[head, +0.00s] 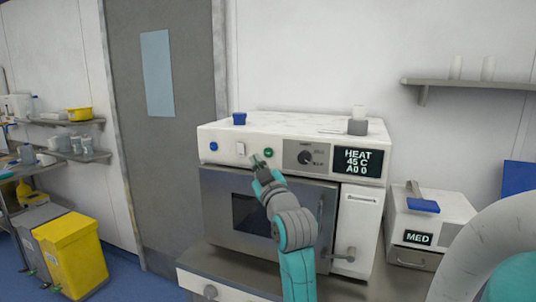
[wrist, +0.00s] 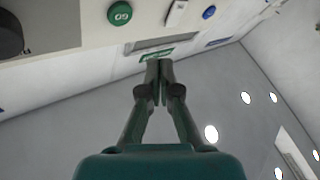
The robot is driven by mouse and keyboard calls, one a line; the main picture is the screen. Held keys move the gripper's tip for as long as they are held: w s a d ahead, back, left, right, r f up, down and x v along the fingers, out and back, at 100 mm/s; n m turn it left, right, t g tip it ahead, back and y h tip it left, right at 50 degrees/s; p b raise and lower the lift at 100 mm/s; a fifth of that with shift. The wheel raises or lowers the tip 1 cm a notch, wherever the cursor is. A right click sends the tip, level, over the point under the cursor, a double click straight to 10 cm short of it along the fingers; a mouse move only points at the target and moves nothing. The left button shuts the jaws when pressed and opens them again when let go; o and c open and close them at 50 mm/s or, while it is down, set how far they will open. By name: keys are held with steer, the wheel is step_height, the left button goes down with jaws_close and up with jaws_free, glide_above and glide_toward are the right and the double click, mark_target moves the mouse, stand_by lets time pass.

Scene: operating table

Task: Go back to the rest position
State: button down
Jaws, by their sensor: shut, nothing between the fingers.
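My gripper (head: 258,162) is in front of the control panel of a white heating machine (head: 218,140), close to its green button (head: 268,152). In the wrist view my gripper (wrist: 159,68) has its two fingers together and empty. The green button marked GO (wrist: 120,13) is up and to the left of the fingertips there, apart from them. The machine's display (head: 358,162) reads HEAT 45 C A0 0. My arm reaches up from the bottom of the head view and hides part of the machine's door (head: 220,215).
A smaller box marked MED (head: 450,208) with a blue-handled part stands to the right. A wall shelf (head: 470,82) holds two white cups. A small blue item (head: 239,118) and a grey-white one (head: 357,126) sit on the machine. A yellow bin (head: 75,255) stands far left.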

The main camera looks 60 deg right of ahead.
stand_by(0.7)
steer(key=w+a+f+y, duration=0.2)
steer(key=a+f, duration=0.3)
steer(key=f, duration=0.4)
steer(key=w+a+f+y, duration=0.1)
steer(key=a+f, duration=0.5)
steer(key=f, duration=0.2)
steer(key=s+a+f+y, duration=0.2)
steer(key=a+f, duration=0.5)
steer(key=s+a+f+y, duration=0.2)
steer(key=s+a+f, duration=0.1)
steer(key=a+f, duration=0.35)
steer(key=s+a+f+n+y, duration=0.2)
steer(key=s+a+f+y, duration=0.2)
steer(key=s+a+f, duration=0.6)
steer(key=s+a+y, duration=0.1)
steer(key=s+a, duration=0.1)
steer(key=s, duration=0.4)
steer(key=s+a+y, duration=0.1)
steer(key=s+a, duration=0.2)
steer(key=s, duration=0.3)
steer(key=s+a+n+g+y, duration=0.1)
steer(key=s+a, duration=0.2)
steer(key=s, duration=0.2)
steer(key=shift+s+f, duration=0.35)
steer(key=shift+s, duration=0.05)
